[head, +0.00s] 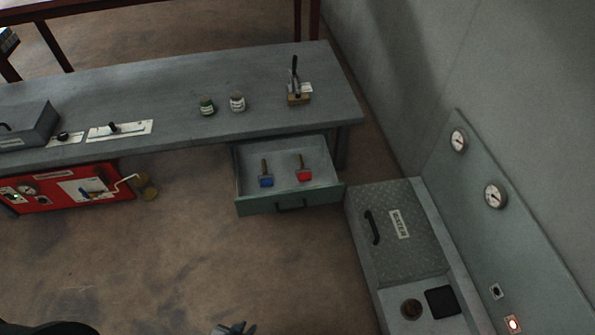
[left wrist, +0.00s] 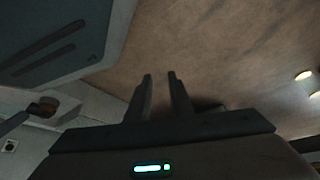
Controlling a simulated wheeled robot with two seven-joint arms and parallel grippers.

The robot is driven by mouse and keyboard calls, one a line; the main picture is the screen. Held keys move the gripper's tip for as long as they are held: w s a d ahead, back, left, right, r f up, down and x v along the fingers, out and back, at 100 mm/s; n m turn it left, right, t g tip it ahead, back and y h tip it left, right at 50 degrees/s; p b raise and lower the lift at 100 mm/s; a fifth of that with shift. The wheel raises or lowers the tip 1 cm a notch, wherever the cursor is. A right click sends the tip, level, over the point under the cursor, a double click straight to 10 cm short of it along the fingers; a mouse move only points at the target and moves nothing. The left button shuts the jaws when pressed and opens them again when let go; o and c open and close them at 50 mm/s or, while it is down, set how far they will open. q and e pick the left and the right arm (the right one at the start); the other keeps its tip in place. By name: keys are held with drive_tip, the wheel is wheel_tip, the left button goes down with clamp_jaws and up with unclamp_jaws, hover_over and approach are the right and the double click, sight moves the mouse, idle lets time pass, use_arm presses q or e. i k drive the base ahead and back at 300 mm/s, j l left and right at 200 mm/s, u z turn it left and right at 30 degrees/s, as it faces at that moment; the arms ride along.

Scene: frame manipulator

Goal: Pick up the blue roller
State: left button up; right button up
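The blue roller (head: 266,182) lies in the open drawer (head: 290,203) under the workbench, on the left side, with its wooden handle pointing away. A red roller (head: 305,174) lies to its right in the same drawer. My left gripper (head: 236,327) shows at the bottom edge of the head view, well short of the drawer and touching nothing. In the left wrist view its two fingers (left wrist: 160,77) stand apart with nothing between them. The blue roller is not seen in the left wrist view. My right gripper is not in view.
On the workbench (head: 170,90) stand a green jar (head: 207,105), a white jar (head: 238,102) and a small lever block (head: 298,97). A grey cabinet (head: 395,230) with a handled lid stands right of the drawer. A red unit (head: 70,188) sits under the bench at left. Open floor lies before the drawer.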

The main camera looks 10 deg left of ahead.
sight(267, 181)
drive_tip(key=i+j+z, duration=0.1)
drive_tip(key=i+j, duration=0.35)
drive_tip(key=i+j+z, duration=0.1)
drive_tip(key=i+j, duration=0.35)
drive_tip(key=j, duration=0.25)
